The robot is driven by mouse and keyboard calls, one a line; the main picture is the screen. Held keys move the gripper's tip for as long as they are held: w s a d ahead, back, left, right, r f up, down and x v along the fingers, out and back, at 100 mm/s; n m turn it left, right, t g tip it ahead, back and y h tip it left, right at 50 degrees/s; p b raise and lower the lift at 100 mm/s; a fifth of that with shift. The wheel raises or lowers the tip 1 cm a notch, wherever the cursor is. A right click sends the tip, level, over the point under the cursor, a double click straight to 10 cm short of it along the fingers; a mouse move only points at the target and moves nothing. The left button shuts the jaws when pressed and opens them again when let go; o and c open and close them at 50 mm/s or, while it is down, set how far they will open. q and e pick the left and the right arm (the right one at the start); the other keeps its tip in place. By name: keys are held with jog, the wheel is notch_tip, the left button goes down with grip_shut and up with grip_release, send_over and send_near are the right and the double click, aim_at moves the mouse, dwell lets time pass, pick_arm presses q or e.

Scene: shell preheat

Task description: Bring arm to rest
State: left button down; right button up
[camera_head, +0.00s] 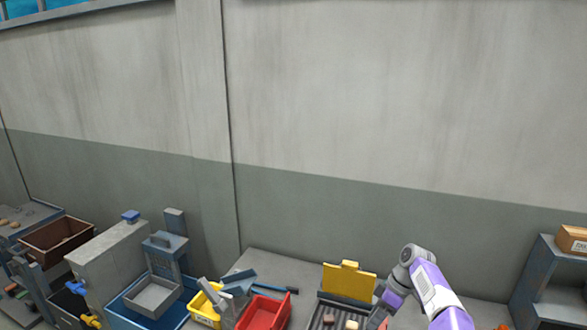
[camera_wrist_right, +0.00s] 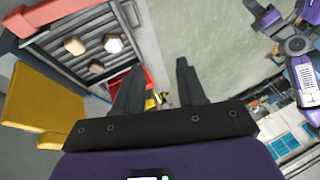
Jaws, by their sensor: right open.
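My right arm (camera_head: 425,285), purple and white, comes in at the lower right of the head view, beside a ribbed grey heater tray (camera_head: 340,309) with a raised yellow lid (camera_head: 349,280). In the right wrist view my right gripper (camera_wrist_right: 160,64) is open, with its two dark fingers apart and nothing between them. The yellow lid (camera_wrist_right: 40,108) is left of the gripper. My left gripper cannot be made out.
A red bin (camera_head: 264,311) and a yellow bin (camera_head: 206,306) stand left of the tray. A grey machine with a blue tray (camera_head: 118,303) is further left, near a brown crate (camera_head: 58,239). A shelf with a cardboard box (camera_head: 572,239) stands at far right.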

jog(key=w+a+f+m+b, duration=0.1)
jog(key=w+a+f+b, duration=0.15)
jog(key=f, duration=0.65)
jog(key=s+a+f+m+b, duration=0.2)
jog(key=s+a+f, duration=0.1)
jog(key=f, duration=0.4)
jog(key=s+a+f+m+b, duration=0.2)
jog(key=f, duration=0.5)
jog(key=s+a+f+m+b, duration=0.2)
jog(key=s+a+f, duration=0.1)
jog(key=f, duration=0.4)
pick_arm(q)
notch_tip(320, 180, down, 17)
jog(key=w+b, duration=0.1)
jog(key=b, duration=0.7)
jog(key=shift+w+f, duration=0.15)
jog(key=shift+w, duration=0.25)
pick_arm(e)
jog(key=s+a+f+m, duration=0.1)
jog(key=s+f, duration=0.3)
jog(key=s, duration=0.4)
jog(key=s+f+m+t, duration=0.1)
jog(key=s+f+m, duration=0.3)
jog(key=s, duration=0.4)
jog(key=s+a+f+m+t+h, duration=0.1)
jog(key=s+f+m, duration=0.2)
jog(key=s, duration=0.6)
jog(key=x, duration=0.2)
jog(key=shift+f, duration=0.4)
jog(key=shift+a, duration=0.1)
